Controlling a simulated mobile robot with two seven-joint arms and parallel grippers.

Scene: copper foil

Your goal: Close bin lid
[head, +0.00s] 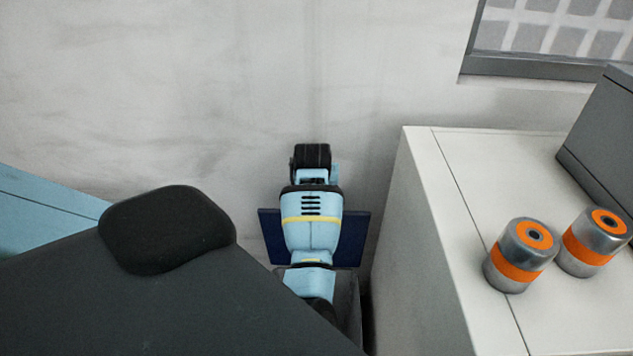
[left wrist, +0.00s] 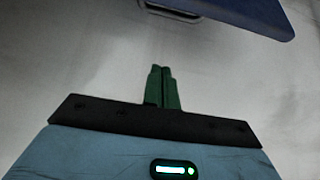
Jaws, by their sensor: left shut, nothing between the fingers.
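The bin (head: 349,295) is dark grey and stands low between the wall and the white cabinet, mostly hidden behind my light blue arm. Its navy lid (head: 355,236) shows on both sides of the arm as a raised panel at the bin's back, by the wall. In the left wrist view, a navy panel that looks like the lid (left wrist: 235,12) fills the top right. My left gripper (left wrist: 163,88) has green fingers pressed together with nothing between them, apart from that panel. Its fingers cannot be made out in the head view. My right gripper is not in view.
A white cabinet (head: 425,270) stands close to the right of the bin. On it are two metal cylinders with orange bands (head: 514,268) (head: 585,252) and a grey box (head: 605,140). A pale wall (head: 200,90) is close behind the bin.

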